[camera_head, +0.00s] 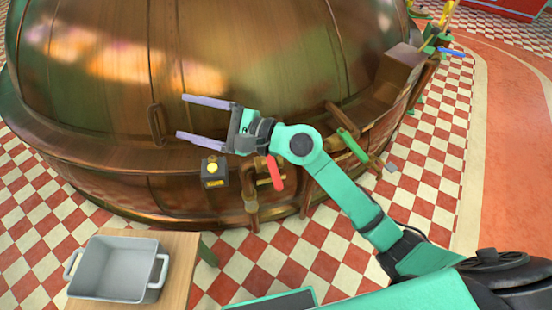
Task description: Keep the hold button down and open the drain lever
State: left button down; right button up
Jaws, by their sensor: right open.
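The hold button looks to be the yellow round button (212,168) on a dark box (214,182) low on the front of the copper kettle (200,75). A red lever (274,173) hangs by the pipework right of the box, and a green lever (352,144) sits further right. I cannot tell for certain which is the drain lever. My right gripper (181,117) is open and empty, its two purple fingers pointing left in front of the kettle. It appears above the button box and apart from it. My left gripper is not in view.
A grey two-handled tub (116,243) stands on a wooden table (181,258) at lower left. Copper pipes (251,207) run down beside the red lever. A blue lever (452,52) shows at the far right of the kettle. Checkered floor is clear between table and kettle.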

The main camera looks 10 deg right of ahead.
notch_tip(320, 180, down, 9)
jog(key=n+g+h, duration=0.4)
jog(key=n, duration=0.3)
jog(key=n+g+h, duration=0.2)
jog(key=n+h, duration=0.6)
jog(key=h, duration=0.4)
send_over(276, 177)
notch_tip(276, 177, down, 13)
jog(key=shift+d+f, duration=0.1)
jog(key=shift+d, duration=0.05)
notch_tip(276, 177, down, 9)
jog(key=b, duration=0.7)
jog(key=shift+f+b, duration=0.2)
jog(key=shift+b, duration=0.2)
jog(key=shift+r, duration=0.15)
jog(key=shift+s, duration=0.1)
